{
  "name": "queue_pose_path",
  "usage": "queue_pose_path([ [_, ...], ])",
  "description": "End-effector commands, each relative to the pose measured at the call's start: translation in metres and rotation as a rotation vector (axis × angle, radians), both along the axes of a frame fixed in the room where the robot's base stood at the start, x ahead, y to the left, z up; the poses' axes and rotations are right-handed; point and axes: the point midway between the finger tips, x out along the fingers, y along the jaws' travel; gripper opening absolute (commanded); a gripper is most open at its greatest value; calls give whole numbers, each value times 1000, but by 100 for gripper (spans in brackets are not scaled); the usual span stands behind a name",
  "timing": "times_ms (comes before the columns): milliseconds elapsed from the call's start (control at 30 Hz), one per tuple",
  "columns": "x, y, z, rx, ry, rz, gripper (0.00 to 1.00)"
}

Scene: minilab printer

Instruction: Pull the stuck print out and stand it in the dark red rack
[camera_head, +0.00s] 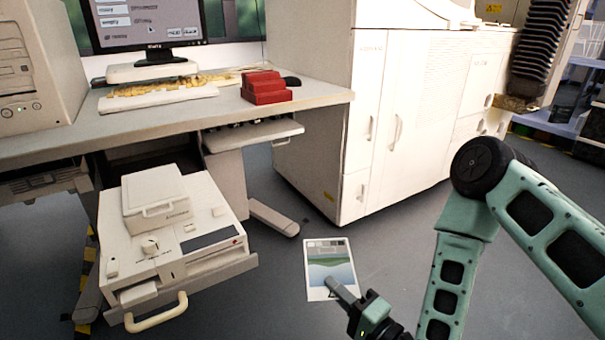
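The print (318,256), a white-bordered picture of a green and blue landscape, is in the middle of the view, low in front of the white cabinet. My gripper (335,287) is at its lower right edge. One finger lies across the front of the print; the other seems hidden behind it, so the gripper looks shut on the print. The dark red rack (266,90), a small stepped block, stands on the desk near its right front edge, up and left of my gripper.
The desk (325,97) also holds a monitor (150,25), a keyboard (158,100), a computer case (35,70) and a dark mouse (291,81). A white machine (215,222) with a handle stands lower left. A tall white cabinet (375,120) stands behind the print. Grey floor is clear around the print.

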Motion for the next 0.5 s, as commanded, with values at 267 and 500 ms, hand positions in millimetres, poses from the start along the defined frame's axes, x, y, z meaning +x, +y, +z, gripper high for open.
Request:
queue_pose_path([
  [267, 74, -112, -26, 2, 0, -327, 0],
  [500, 104, -196, -43, 0, -1, -540, 0],
])
